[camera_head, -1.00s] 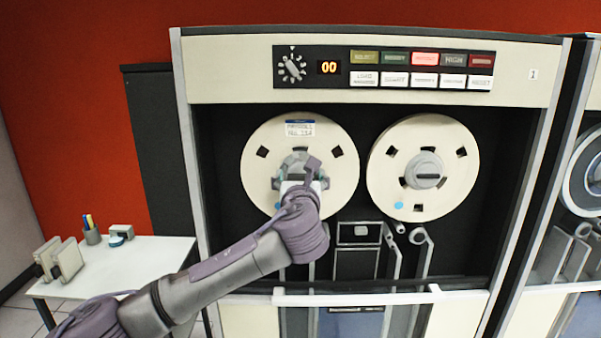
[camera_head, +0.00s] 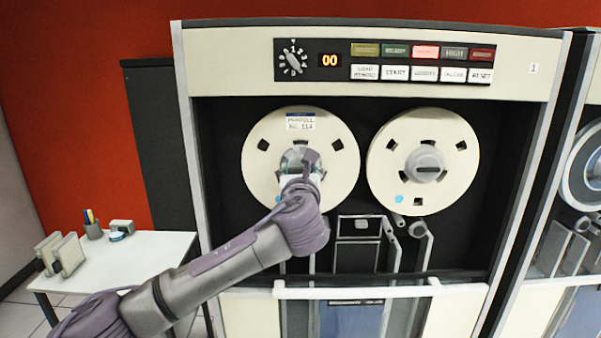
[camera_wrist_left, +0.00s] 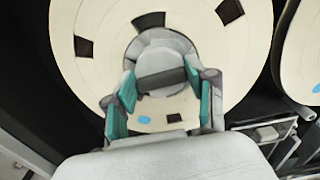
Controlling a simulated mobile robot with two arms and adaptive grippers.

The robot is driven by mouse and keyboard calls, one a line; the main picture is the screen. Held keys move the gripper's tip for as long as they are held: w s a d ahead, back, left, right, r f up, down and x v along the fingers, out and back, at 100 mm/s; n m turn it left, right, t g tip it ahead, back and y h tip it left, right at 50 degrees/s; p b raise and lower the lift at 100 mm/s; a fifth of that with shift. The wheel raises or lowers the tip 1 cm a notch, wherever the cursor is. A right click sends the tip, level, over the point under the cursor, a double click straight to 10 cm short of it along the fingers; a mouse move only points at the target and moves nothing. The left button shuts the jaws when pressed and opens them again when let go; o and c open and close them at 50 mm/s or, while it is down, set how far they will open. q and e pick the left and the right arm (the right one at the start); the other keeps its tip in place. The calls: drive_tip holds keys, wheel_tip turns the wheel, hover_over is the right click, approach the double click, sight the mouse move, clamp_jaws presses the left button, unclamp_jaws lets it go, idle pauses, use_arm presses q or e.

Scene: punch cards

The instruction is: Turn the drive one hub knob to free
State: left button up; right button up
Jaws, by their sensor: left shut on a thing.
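Tape drive one (camera_head: 360,35) has two cream reels behind its open front. The left reel (camera_head: 262,132) carries a paper label near its top. Its grey hub knob (camera_wrist_left: 160,56), with a dark bar across it, shows in the left wrist view; in the head view my gripper mostly covers it. My left gripper (camera_wrist_left: 167,84) is shut on this knob, with one teal-padded finger at each side. The right reel (camera_head: 390,165) has a similar grey knob (camera_head: 425,163) with a dark horizontal bar, untouched. My right gripper is in neither view.
A white handle bar (camera_head: 360,291) runs across below the reels, under my left forearm. A control panel (camera_head: 385,62) with a dial and one lit pink-red button is above. A white table (camera_head: 130,258) with small items stands at left. Another drive (camera_head: 585,170) is at right.

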use_arm(q)
drive_tip(key=n+b, duration=0.2)
drive_tip(key=n, duration=0.3)
drive_tip(key=shift+a+b, duration=0.15)
drive_tip(key=shift+b, duration=0.15)
drive_tip(key=n+b, duration=0.2)
drive_tip(key=n, duration=0.2)
drive_tip(key=n+b, duration=0.2)
drive_tip(key=n, duration=0.2)
drive_tip(key=shift+a+n, duration=0.15)
drive_tip(key=shift+n, duration=0.25)
drive_tip(key=n+b, duration=0.1)
drive_tip(key=n, duration=0.2)
drive_tip(key=shift+n, duration=0.3)
drive_tip(key=shift+r, duration=0.1)
